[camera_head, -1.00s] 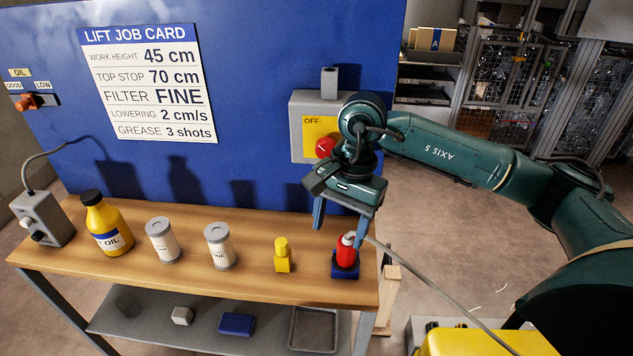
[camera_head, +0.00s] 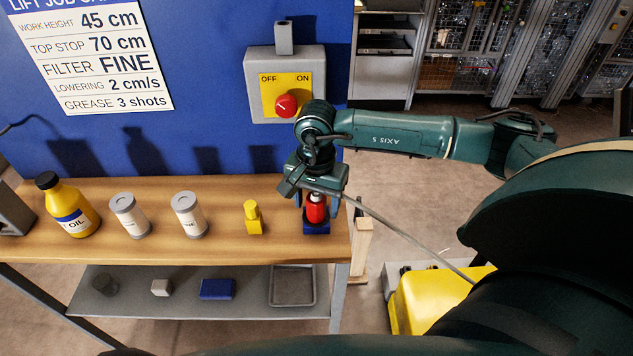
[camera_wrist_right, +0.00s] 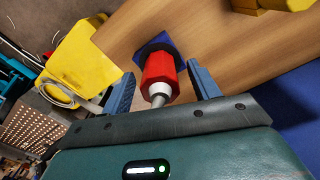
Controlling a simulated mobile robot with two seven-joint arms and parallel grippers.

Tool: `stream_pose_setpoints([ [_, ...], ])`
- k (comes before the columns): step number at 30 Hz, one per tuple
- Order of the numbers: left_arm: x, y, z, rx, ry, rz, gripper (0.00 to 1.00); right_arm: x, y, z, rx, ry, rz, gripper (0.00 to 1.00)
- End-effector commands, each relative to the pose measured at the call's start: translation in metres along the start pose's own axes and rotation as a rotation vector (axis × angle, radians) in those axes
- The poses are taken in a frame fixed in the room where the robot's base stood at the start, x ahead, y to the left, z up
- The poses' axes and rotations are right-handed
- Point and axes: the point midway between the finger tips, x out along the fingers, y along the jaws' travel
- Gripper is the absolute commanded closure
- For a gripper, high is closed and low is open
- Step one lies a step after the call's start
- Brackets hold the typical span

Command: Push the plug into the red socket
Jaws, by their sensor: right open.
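A red plug-like body (camera_head: 316,210) with a white collar and a grey cable stands upright on a blue base (camera_head: 317,229), near the right end of the wooden bench. I cannot tell whether the base grips it, and I make out no separate red socket. In the right wrist view, the red body (camera_wrist_right: 158,70) sits between the two blue fingers, over the blue base (camera_wrist_right: 158,43). My right gripper (camera_head: 317,203) is open and comes down around the red body from above. A gap shows beside each finger (camera_wrist_right: 161,70). My left gripper is not in view.
A yellow block (camera_head: 253,218) stands left of the plug, then two cans (camera_head: 188,215) and an oil bottle (camera_head: 68,207). A switch box (camera_head: 256,98) with a red knob hangs behind. The cable (camera_head: 405,238) runs right toward a yellow machine (camera_head: 430,297).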

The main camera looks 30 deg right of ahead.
Motion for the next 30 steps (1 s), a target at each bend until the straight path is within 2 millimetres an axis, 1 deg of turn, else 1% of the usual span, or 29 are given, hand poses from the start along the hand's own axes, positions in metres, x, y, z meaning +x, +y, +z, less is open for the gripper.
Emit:
stream_pose_setpoints([
  [1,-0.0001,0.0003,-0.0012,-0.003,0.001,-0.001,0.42,0.0057,0.0004,0.0005,0.001,-0.002,0.002,0.39],
  [3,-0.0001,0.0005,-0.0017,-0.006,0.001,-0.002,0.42,0.0105,0.0005,0.0002,0.001,-0.001,0.002,0.39],
  [6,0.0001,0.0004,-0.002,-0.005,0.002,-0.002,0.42,0.0142,0.0003,0.0001,0.0,0.0,0.001,0.39],
  [14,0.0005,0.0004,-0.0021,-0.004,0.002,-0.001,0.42,0.0153,0.0001,0.0001,-0.001,0.0,0.0,0.39],
  [30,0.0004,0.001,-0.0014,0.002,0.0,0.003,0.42,0.0149,0.0001,0.0002,0.0,0.0,0.0,0.83],
])
